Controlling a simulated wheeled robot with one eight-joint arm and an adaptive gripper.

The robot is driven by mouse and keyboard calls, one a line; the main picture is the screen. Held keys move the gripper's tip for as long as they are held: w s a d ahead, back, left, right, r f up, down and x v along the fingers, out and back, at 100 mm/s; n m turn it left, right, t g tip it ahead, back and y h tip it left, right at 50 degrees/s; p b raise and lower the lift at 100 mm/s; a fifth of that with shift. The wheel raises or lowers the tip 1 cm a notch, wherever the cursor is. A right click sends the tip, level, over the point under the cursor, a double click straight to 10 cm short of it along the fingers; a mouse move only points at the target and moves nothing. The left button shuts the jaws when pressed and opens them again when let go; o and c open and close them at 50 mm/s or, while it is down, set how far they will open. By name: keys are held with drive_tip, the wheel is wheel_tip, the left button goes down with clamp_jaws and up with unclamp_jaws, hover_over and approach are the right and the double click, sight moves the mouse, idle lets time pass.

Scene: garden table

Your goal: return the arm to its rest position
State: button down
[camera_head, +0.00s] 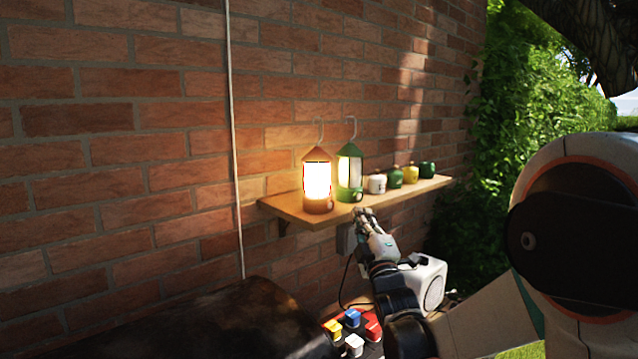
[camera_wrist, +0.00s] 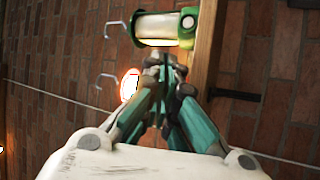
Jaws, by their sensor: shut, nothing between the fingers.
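My gripper (camera_head: 362,216) is shut and empty, just below the front edge of a wooden shelf on the brick wall. In the wrist view my gripper (camera_wrist: 165,62) shows its fingers together, with a green and white lantern (camera_wrist: 157,29) beyond the tips. My arm reaches in from the right of the head view. An orange lantern (camera_head: 317,180), brightly lit, stands on the shelf (camera_head: 290,216). The green lantern (camera_head: 350,172) stands to its right, a little left of and above my fingertips. I cannot tell whether the fingertips touch the shelf.
A white jar (camera_head: 377,184) and several green and yellow jars stand along the shelf. Below are a white box-shaped device (camera_head: 427,281), coloured blocks (camera_head: 353,318) and a dark rounded cover (camera_head: 215,325). A cable (camera_head: 233,140) runs down the wall. A hedge (camera_head: 535,90) is at right.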

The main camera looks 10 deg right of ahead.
drive_tip(key=shift+s+d, duration=0.1)
drive_tip(key=shift+s, duration=0.05)
drive_tip(key=s+a+f+m+g, duration=0.2)
drive_tip(key=s+f+m+g, duration=0.2)
drive_tip(key=s, duration=0.7)
drive_tip(key=s+a+f+m+g, duration=0.2)
drive_tip(key=s+f+m+g, duration=0.3)
drive_tip(key=s+f, duration=0.3)
drive_tip(key=s+a+f+m+g, duration=0.2)
drive_tip(key=s+f+m+g, duration=0.2)
drive_tip(key=s, duration=1.1)
wheel_tip(320, 180, down, 2)
drive_tip(key=g, duration=0.2)
drive_tip(key=shift+s+a+m+g+y, duration=0.15)
drive_tip(key=shift+s+m+g+y, duration=0.15)
drive_tip(key=shift+s+m+y, duration=0.1)
